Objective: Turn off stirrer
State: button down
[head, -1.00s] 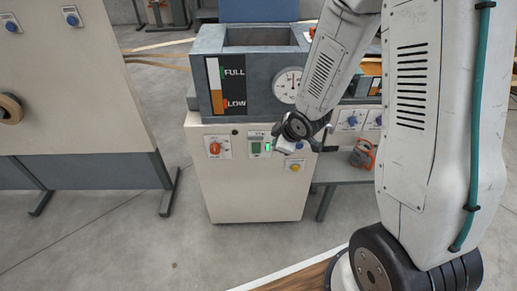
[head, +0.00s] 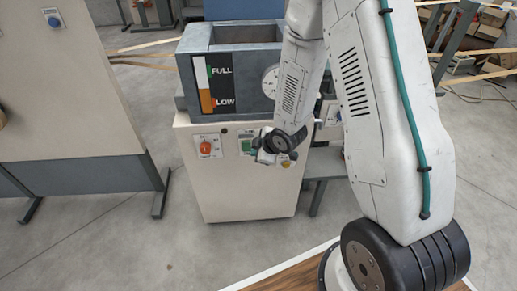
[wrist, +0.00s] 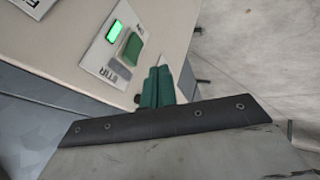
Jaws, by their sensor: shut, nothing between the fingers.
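The stirrer panel shows in the wrist view as a white plate lettered "STIR" (wrist: 111,69), with a green switch (wrist: 131,47) and a brightly lit green lamp (wrist: 115,31). In the head view the green switch (head: 246,146) is partly visible on the front of the cream cabinet, just left of my gripper (head: 264,158). The lamp is hidden there behind the gripper. In the wrist view my gripper (wrist: 158,86) has its teal fingers together and empty, beside the plate's lower right side. I cannot tell whether they touch the cabinet.
An orange rotary knob (head: 206,148) sits left of the switch. Above stands a grey tank (head: 232,68) with a FULL/LOW gauge (head: 214,85) and a dial (head: 270,82). The floor in front is clear.

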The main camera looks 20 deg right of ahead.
aim_at(244, 144)
jog(key=w+f, duration=0.1)
jog(key=w, duration=0.1)
jog(key=w+f, duration=0.3)
jog(key=w, duration=0.1)
jog(key=shift+w+a+f, duration=0.15)
jog(key=shift+w+a, duration=0.05)
jog(key=shift+w, duration=0.05)
jog(key=shift+w+d, duration=0.15)
jog(key=shift+w, duration=0.2)
jog(key=shift+w+d+r, duration=0.1)
jog(key=shift+w+r, duration=0.1)
jog(key=shift+w, duration=0.15)
jog(key=shift+r, duration=0.1)
jog(key=shift+r, duration=0.7)
